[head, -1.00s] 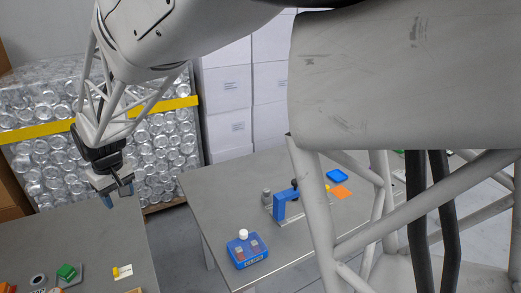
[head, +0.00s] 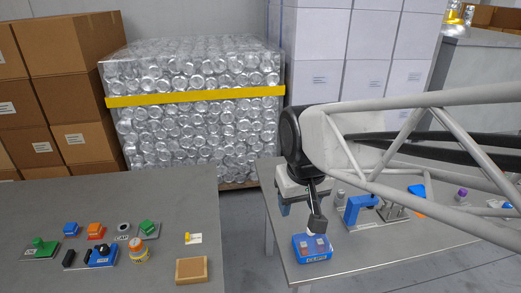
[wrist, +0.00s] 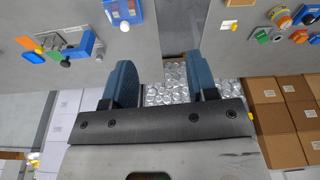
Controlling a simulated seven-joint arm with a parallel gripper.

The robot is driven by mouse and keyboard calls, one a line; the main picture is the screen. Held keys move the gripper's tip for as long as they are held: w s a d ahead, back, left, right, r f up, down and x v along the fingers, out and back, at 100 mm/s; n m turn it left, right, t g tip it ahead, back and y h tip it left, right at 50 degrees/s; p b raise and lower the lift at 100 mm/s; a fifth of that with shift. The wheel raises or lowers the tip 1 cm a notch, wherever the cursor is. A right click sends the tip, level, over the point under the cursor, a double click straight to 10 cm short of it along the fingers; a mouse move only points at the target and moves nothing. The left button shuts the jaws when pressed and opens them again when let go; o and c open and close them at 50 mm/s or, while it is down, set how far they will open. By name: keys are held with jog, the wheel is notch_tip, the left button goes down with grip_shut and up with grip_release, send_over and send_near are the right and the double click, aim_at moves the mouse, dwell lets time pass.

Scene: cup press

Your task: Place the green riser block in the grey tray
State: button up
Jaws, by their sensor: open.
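A green block (head: 148,228) sits on a small grey plate at the back of the left table; it may be the riser block. It also shows small in the wrist view (wrist: 262,34). A second green piece (head: 42,246), with a knob on top, lies at the far left on a grey plate. I cannot tell for sure which grey piece is the tray. My gripper (head: 300,212) is open and empty, over the right table near the blue box and well right of both green pieces. Its two blue-grey fingers stand apart in the wrist view (wrist: 162,78).
The left table (head: 80,205) also holds a blue block (head: 71,229), an orange block (head: 96,231), a blue fixture (head: 102,255) and a brown pad (head: 192,270). A blue box (head: 313,249) and a blue press (head: 358,208) stand on the right table. A gap separates the tables.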

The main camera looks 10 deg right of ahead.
jog(key=s+d+f+m, duration=0.1)
jog(key=s+d, duration=0.1)
jog(key=s, duration=0.5)
jog(key=shift+s+d+f, duration=0.25)
jog(key=shift+d, duration=0.15)
